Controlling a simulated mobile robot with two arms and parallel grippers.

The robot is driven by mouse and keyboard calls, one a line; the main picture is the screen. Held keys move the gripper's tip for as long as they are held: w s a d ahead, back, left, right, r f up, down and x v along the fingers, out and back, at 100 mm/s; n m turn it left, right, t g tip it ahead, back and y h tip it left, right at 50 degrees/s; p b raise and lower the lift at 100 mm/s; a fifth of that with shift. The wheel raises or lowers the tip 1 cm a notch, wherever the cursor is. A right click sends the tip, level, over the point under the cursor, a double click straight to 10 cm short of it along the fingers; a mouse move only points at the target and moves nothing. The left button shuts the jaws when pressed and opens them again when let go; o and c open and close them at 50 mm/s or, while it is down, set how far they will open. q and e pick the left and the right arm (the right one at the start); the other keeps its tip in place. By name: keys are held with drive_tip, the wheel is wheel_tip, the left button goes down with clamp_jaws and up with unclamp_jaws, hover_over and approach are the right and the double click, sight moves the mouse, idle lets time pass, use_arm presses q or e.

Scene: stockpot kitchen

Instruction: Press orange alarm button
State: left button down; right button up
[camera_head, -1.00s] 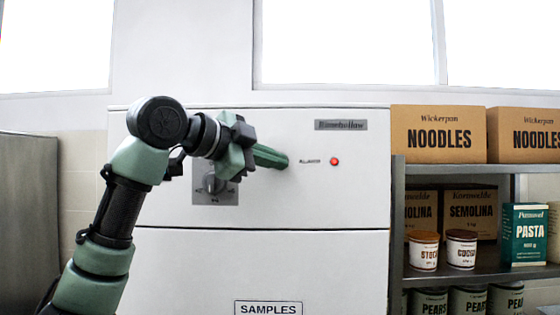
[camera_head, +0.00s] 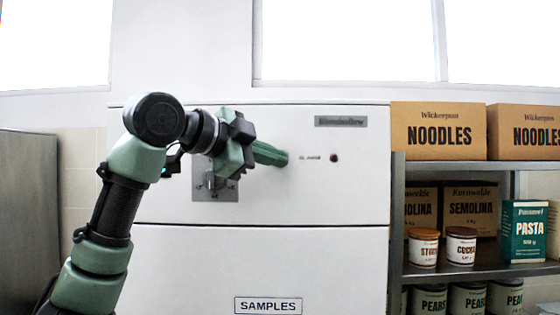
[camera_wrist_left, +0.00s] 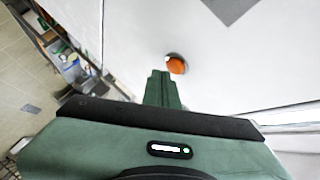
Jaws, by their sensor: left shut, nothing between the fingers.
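In the left wrist view the orange button (camera_wrist_left: 176,65) is a round dome on the white cabinet front, right at the tips of my left gripper (camera_wrist_left: 162,75). The tips look very close to it; I cannot tell whether they touch it. In the head view my left gripper (camera_head: 284,159) is shut and empty, its green fingers pointing at the upper panel of the cabinet (camera_head: 340,200). The button is hidden behind the fingers there. A small round indicator (camera_head: 334,158) right of the fingers is dark. My right gripper is out of view.
A grey plate with a dial (camera_head: 216,186) sits below my left gripper. A drawer marked SAMPLES (camera_head: 268,306) is lower down. At the right, a metal shelf (camera_head: 470,274) holds jars, tins and boxes. The panel right of the indicator is clear.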

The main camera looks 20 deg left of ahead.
use_arm(q)
drive_tip(key=shift+s, duration=0.3)
drive_tip(key=s, duration=0.2)
drive_tip(key=s+d+b, duration=0.1)
drive_tip(key=s, duration=0.1)
drive_tip(key=shift+s+d, duration=0.2)
drive_tip(key=shift+s, duration=0.1)
idle(0.8)
